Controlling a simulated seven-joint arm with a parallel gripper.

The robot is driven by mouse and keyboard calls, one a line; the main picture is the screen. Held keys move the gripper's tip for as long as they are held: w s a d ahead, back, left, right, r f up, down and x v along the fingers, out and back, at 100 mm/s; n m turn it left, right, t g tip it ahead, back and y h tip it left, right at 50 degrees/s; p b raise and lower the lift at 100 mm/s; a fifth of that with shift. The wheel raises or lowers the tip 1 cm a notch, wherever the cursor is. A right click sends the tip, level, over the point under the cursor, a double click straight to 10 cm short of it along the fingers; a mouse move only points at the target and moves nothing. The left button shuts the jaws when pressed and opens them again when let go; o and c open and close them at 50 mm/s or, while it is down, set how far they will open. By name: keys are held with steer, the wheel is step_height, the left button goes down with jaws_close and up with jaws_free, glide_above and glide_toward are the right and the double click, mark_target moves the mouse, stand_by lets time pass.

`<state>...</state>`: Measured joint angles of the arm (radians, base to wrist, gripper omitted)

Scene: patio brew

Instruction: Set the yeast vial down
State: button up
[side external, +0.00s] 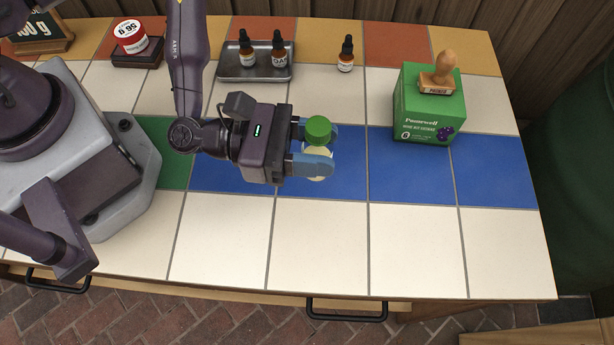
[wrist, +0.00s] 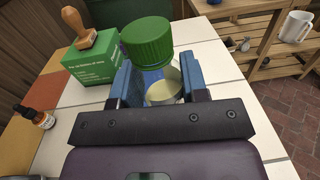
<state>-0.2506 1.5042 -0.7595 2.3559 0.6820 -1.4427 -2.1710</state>
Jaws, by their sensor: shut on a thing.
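The yeast vial (side external: 318,156) has a green cap (side external: 318,129) and pale contents. My gripper (side external: 317,155) is shut on it, with a blue finger on either side of the body below the cap. The vial is upright or nearly so, over the blue tiles; I cannot tell whether its base touches them. In the wrist view the green cap (wrist: 147,40) stands above the fingers and the pale vial body (wrist: 163,91) shows between them.
A green box (side external: 428,112) with a wooden stamp (side external: 439,72) on top stands to the right. A dropper bottle (side external: 346,54) stands behind, near a metal tray (side external: 232,73) with two more. White front tiles (side external: 320,245) are clear.

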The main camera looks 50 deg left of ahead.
steer(key=shift+s+d+m, duration=0.25)
steer(key=shift+s+m, duration=0.05)
steer(key=shift+s, duration=0.65)
steer(key=shift+g+h, duration=0.4)
steer(key=shift+g, duration=0.1)
steer(key=shift+s+f, duration=0.15)
steer(key=shift+f, duration=1.7)
steer(key=shift+s+f, duration=0.15)
steer(key=shift+f, duration=1.7)
steer(key=shift+f, duration=0.1)
steer(key=o, duration=0.9)
